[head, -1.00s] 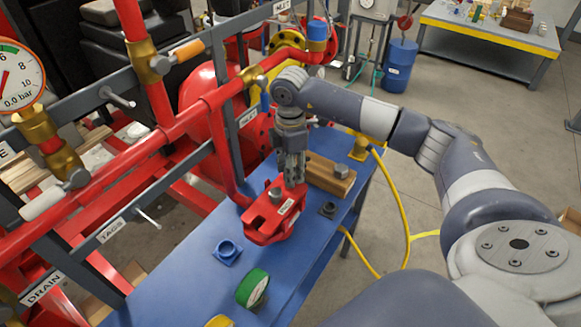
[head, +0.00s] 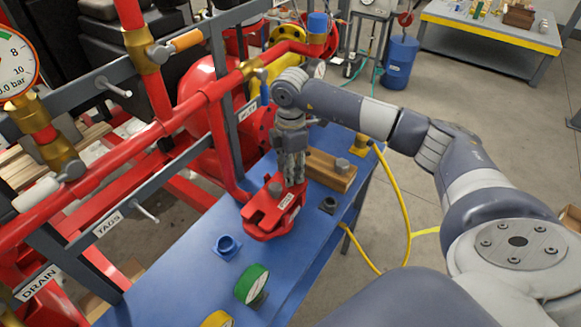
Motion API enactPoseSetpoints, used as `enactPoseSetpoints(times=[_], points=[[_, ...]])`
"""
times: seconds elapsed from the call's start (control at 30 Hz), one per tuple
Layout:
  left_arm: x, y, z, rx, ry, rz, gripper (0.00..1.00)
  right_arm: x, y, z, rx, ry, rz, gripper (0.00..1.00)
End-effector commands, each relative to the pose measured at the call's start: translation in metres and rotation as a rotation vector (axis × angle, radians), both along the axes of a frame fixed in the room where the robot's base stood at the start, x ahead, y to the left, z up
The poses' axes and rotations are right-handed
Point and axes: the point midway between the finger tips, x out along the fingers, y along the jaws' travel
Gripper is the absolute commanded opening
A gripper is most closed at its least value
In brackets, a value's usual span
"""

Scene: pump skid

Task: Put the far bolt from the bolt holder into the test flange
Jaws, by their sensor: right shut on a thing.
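The red test flange (head: 262,222) sits on the blue bench, with a labelled plate and a grey bolt head (head: 276,189) standing on its top. My right gripper (head: 294,180) points down over the flange's back right part. It is shut on a bolt, mostly hidden between the fingers; I cannot tell how deep the bolt sits in the flange. The wooden bolt holder (head: 322,173) lies just right of the gripper, with one bolt (head: 342,166) standing at its right end. My left gripper is not in view.
A dark square fitting (head: 328,205), a blue fitting (head: 227,247) and a green round part (head: 251,283) stand on the bench (head: 185,272). Red pipes and grey rails run along the left. A yellow hose hangs at the bench's right edge.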

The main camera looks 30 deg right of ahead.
Motion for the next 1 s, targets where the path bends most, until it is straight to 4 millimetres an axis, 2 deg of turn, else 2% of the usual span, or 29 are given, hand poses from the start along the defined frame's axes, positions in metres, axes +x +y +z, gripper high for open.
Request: enactPoseSetpoints(times=[0.13, 0.17, 0.27, 0.67, 0.77, 1.0], points=[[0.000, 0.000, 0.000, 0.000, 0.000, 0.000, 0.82, 0.000, 0.000, 0.001, 0.000, 0.000, 0.000, 0.11], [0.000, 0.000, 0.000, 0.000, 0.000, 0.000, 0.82, 0.000, 0.000, 0.001, 0.000, -0.001, 0.000, 0.38], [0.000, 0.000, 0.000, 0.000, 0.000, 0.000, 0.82, 0.000, 0.000, 0.001, 0.000, -0.001, 0.000, 0.59], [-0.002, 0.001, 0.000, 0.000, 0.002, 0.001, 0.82, 0.000, 0.000, 0.005, 0.000, -0.001, 0.000, 0.59], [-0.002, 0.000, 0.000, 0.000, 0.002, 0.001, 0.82, 0.001, 0.000, 0.017, 0.000, -0.003, 0.000, 0.59], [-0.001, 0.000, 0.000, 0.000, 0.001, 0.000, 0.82, 0.001, 0.000, 0.068, 0.001, -0.006, 0.001, 0.59]])
